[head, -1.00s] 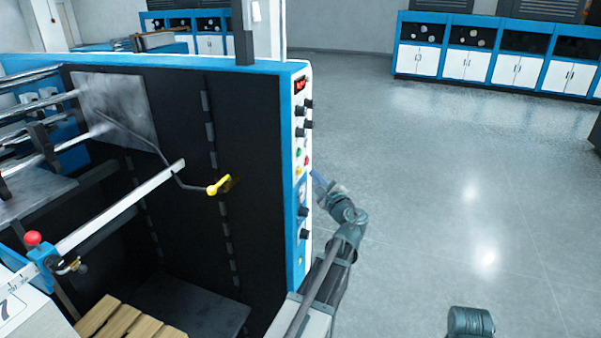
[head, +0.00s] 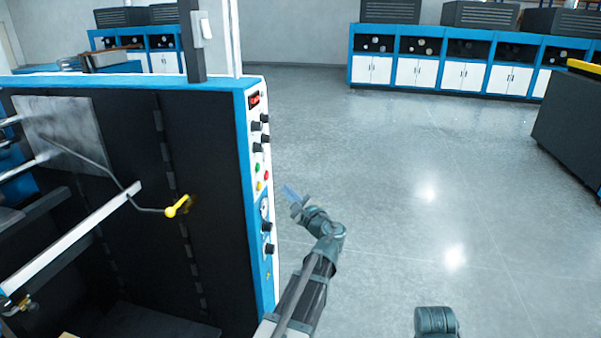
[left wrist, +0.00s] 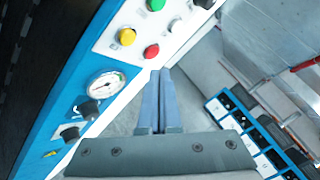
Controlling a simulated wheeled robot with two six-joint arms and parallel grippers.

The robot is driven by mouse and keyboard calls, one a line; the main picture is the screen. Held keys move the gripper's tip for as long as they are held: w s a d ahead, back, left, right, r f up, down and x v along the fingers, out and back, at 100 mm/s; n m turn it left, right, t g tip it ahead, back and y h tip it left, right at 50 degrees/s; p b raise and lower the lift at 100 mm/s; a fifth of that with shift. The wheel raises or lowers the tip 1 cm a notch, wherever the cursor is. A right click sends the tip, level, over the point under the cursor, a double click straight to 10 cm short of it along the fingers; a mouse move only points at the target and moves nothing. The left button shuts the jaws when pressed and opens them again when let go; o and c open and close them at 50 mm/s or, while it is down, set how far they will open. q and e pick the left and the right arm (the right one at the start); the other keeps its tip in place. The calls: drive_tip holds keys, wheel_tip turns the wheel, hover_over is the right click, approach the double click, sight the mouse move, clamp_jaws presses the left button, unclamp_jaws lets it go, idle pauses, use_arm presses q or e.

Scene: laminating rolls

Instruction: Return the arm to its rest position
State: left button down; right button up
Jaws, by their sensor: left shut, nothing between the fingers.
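My left gripper (head: 290,193) is just right of the laminating machine's control panel (head: 260,190) in the head view, apart from it as far as I can tell. In the left wrist view its two grey fingers (left wrist: 158,82) lie together, shut with nothing between them. That view also shows the panel's gauge (left wrist: 106,85) and its green, yellow and red buttons close to the left and above. My right gripper is not in view.
The laminating machine (head: 210,270) with a yellow-ended crank handle (head: 178,206) fills the left side. Blue and white cabinets (head: 461,75) line the far wall. A dark unit (head: 570,130) stands at right. The floor (head: 420,190) between is open.

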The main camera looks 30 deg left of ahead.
use_arm(q)
drive_tip(key=s+d+f+n+g+h, duration=0.3)
drive_tip(key=s+d+f+h, duration=0.2)
drive_tip(key=s+d+f, duration=0.2)
drive_tip(key=s+d+f+n+g+h, duration=0.3)
drive_tip(key=s+d+f, duration=0.5)
drive_tip(key=d, duration=0.8)
drive_tip(key=s+d+f+n+g+h, duration=0.4)
drive_tip(key=s+d+f+h, duration=0.2)
drive_tip(key=s+d, duration=0.5)
wheel_tip(320, 180, down, 2)
drive_tip(key=shift+s+d+f+n+h, duration=0.2)
drive_tip(key=shift+s+d+n+h, duration=0.15)
drive_tip(key=shift+d+n+h, duration=0.05)
drive_tip(key=shift+a, duration=0.1)
